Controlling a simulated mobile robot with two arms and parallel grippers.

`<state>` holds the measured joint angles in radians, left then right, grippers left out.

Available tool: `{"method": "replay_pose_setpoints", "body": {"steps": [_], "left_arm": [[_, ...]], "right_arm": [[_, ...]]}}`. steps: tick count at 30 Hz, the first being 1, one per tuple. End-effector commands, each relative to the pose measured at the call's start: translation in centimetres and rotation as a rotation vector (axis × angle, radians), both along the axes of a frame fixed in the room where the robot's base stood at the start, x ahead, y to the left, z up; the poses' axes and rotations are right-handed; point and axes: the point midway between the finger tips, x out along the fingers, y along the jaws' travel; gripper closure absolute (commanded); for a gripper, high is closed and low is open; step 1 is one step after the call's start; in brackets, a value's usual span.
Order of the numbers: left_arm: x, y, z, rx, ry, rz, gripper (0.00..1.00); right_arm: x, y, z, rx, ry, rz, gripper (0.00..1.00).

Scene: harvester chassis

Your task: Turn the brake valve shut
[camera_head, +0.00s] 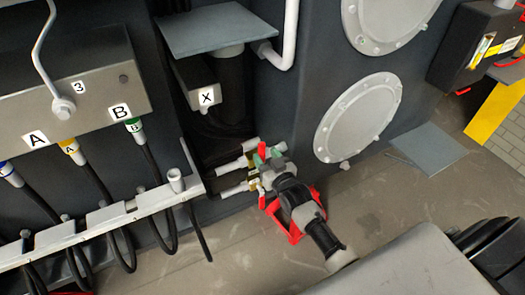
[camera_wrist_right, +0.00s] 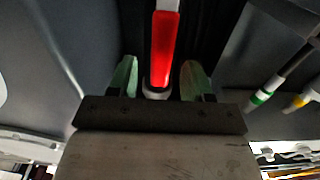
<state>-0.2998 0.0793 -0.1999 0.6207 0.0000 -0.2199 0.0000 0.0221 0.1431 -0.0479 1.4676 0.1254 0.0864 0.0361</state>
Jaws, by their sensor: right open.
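The brake valve's red lever (camera_head: 262,148) stands at the ends of white pipes with brass-coloured fittings (camera_head: 252,164), low in the middle of the head view. In the right wrist view, the red lever (camera_wrist_right: 165,50) lies between the two green fingertips of my right gripper (camera_wrist_right: 158,80). There is a gap on both sides of the lever. My right gripper is open and also shows in the head view (camera_head: 267,157), right at the valve. Its wrist hides part of the fittings. My left gripper is not in view.
A ledge with hose clips (camera_head: 105,220) and several dark hoses lie to the left, under a grey box (camera_head: 75,85) marked A and B. A box marked X (camera_head: 207,97) is above the valve. Round bolted covers (camera_head: 357,117) are on the wall to the right.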

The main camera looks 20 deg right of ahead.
Motion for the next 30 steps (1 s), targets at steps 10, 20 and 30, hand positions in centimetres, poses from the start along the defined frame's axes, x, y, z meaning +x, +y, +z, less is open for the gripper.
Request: {"method": "replay_pose_setpoints", "body": {"steps": [10, 20, 30], "left_arm": [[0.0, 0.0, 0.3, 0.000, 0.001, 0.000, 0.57], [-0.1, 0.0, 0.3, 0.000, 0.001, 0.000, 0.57], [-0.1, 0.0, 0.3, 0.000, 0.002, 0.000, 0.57]], "right_arm": [[-6.6, -0.3, -0.1, 0.001, 0.002, 0.000, 0.50], [-7.8, -0.3, 0.0, 0.001, 0.000, -0.001, 0.50], [-7.7, -0.3, 0.0, 0.002, 0.001, -0.001, 0.50]]}}
